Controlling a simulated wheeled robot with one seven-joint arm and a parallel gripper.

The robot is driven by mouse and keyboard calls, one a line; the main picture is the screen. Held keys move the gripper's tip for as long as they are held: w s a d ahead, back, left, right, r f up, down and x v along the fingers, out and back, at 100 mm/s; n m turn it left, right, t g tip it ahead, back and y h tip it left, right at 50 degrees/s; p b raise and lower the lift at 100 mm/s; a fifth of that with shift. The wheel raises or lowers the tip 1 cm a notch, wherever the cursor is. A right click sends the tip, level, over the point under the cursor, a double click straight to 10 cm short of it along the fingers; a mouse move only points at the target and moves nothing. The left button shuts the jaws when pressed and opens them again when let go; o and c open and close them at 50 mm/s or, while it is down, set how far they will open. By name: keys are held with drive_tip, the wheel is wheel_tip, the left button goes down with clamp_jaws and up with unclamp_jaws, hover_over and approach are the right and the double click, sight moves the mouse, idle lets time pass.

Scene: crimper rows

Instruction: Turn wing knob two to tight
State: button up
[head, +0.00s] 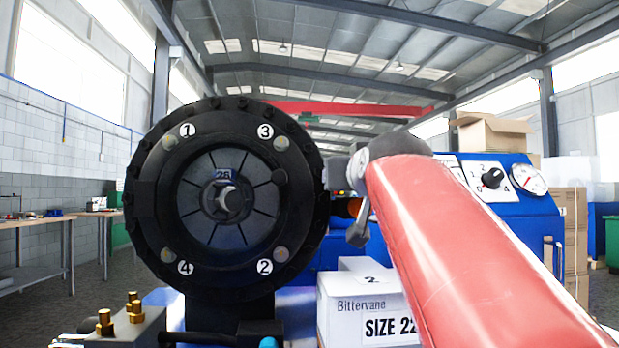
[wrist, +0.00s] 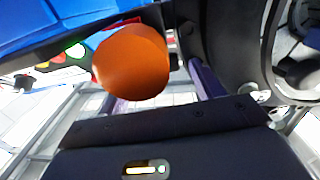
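The black crimper head (head: 146,200) faces me on the left in the head view, with small round knobs by white labels 1 to 4. Wing knob two (head: 281,254) is at the lower right of its ring, beside label 2. How its wings are turned is too small to tell. My red arm reaches in from the lower right, and its grey wrist end is right of the ring. My gripper (head: 358,232) shows only as a small dark part there, apart from knob two. No labelled knob is clear in the wrist view.
An orange rounded thing (wrist: 132,62) is close in the wrist view, with a blue panel above it. A white "SIZE 22" box (head: 345,310) stands below my arm. Brass fittings (head: 120,316) are at the lower left. A blue console (head: 515,200) is behind my arm.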

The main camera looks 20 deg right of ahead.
drive_tip(key=b+v, duration=0.1)
drive_tip(key=v, duration=0.6)
drive_tip(key=shift+s, duration=0.4)
drive_tip(key=shift+s+a, duration=0.1)
